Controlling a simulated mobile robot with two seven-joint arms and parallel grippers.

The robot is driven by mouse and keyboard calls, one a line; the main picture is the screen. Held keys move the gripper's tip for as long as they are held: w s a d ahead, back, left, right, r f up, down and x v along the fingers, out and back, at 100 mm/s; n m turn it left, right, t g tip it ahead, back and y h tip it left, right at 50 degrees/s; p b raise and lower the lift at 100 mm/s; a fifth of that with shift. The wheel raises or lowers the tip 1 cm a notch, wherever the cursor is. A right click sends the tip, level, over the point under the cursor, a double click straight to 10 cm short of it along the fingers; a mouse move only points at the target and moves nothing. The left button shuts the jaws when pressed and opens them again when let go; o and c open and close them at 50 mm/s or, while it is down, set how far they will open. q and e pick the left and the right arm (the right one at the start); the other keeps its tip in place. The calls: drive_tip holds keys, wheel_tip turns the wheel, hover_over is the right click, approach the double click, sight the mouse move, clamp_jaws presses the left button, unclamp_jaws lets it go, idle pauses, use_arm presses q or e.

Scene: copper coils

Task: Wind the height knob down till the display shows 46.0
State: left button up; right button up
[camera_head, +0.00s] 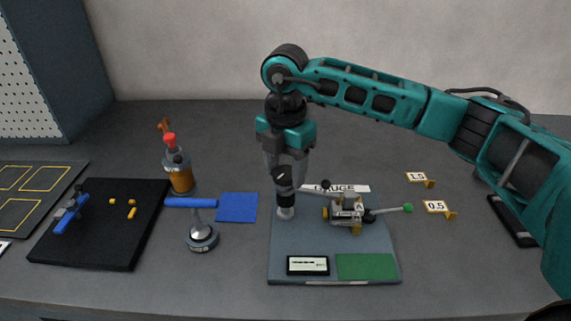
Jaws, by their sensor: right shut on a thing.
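The gauge station is a grey-blue plate (290,240) in the middle of the table, with a "GAUGE" label (342,188) at its back edge. A small display (307,265) sits at its front left; its digits are too small to read. My right gripper (285,180) points straight down at the plate's back left. It is shut on the black knob (286,199), which tops a light post standing on the plate; the fingers partly hide it. A metal gauge head (347,211) with a green-tipped lever (407,208) stands to its right. My left gripper is not in view.
A blue-handled stand (201,236), a blue cloth (237,207) and an amber bottle with a red top (179,172) stand left of the plate. A black mat (100,235) with small parts lies farther left. Number tags "1.5" (416,177) and "0.5" (436,207) stand to the right.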

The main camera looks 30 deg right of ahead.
drive_tip(key=shift+m, duration=0.5)
drive_tip(key=shift+r, duration=0.1)
drive_tip(key=m+p, duration=0.1)
drive_tip(key=m, duration=0.2)
drive_tip(key=shift+m, duration=0.5)
drive_tip(key=shift+r+m+p, duration=0.1)
drive_tip(key=shift+m+p, duration=0.55)
drive_tip(key=shift+m, duration=1.35)
drive_tip(key=shift+p, duration=0.3)
